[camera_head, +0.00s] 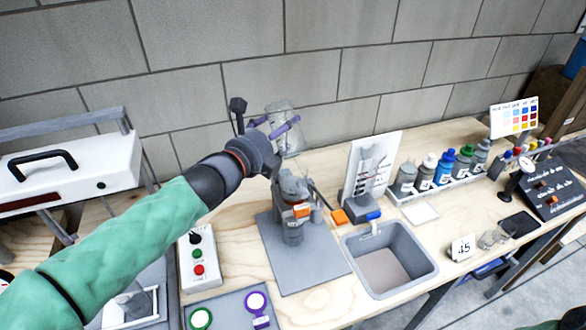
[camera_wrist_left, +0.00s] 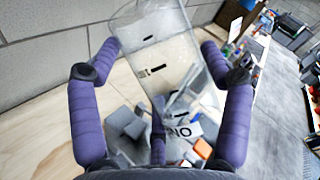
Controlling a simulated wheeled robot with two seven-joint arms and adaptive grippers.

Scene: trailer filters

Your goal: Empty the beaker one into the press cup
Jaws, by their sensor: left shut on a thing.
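A clear beaker (camera_head: 283,112) is held up in my left gripper (camera_head: 279,130), above and behind the grey press (camera_head: 292,205). The beaker looks slightly tilted in the head view. It also shows in the left wrist view (camera_wrist_left: 160,60), with its wall between the two purple fingers. The press cup cannot be made out clearly. My right gripper is out of view.
A grey sink (camera_head: 425,262) is right of the press mat (camera_head: 280,275). A bottle rack (camera_head: 420,200) and white board (camera_head: 358,185) stand behind it. A button box (camera_head: 197,258) is at left. The block wall is close behind the beaker.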

